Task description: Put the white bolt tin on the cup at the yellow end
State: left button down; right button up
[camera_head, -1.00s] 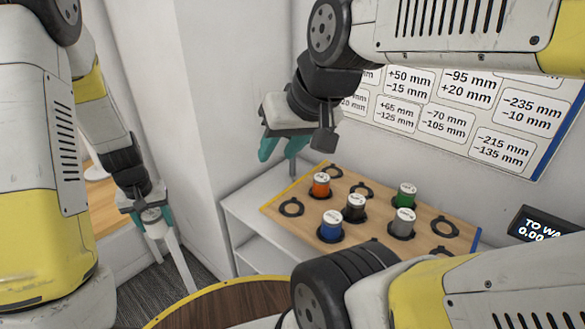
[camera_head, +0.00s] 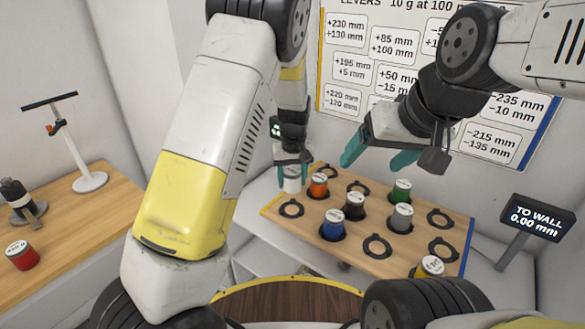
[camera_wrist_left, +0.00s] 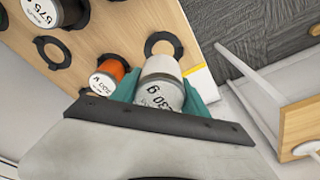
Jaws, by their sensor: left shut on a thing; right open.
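My left gripper (camera_head: 292,160) is shut on the white bolt tin (camera_head: 291,181); in the left wrist view the tin (camera_wrist_left: 162,84) sits between the teal fingers, its label partly hidden. The tin is at the yellow edge (camera_head: 276,200) of the wooden board, behind an empty black ring cup (camera_head: 291,209) and left of the orange tin (camera_head: 319,186). That empty cup also shows in the left wrist view (camera_wrist_left: 163,46). I cannot tell whether the tin touches the board. My right gripper (camera_head: 380,152) is open and empty above the board's back.
Blue (camera_head: 332,225), black (camera_head: 354,206), grey (camera_head: 401,216), green (camera_head: 401,190) and yellow (camera_head: 430,267) tins stand on the board. Other ring cups are empty. A red tin (camera_head: 22,256) and a white stand (camera_head: 90,180) are on the left table. A display (camera_head: 539,218) stands right.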

pick_arm(q)
send_over(292, 208)
jog(key=shift+s+f, duration=0.2)
jog(key=shift+f, duration=3.5)
jog(key=shift+f, duration=0.45)
jog(key=shift+f, duration=0.25)
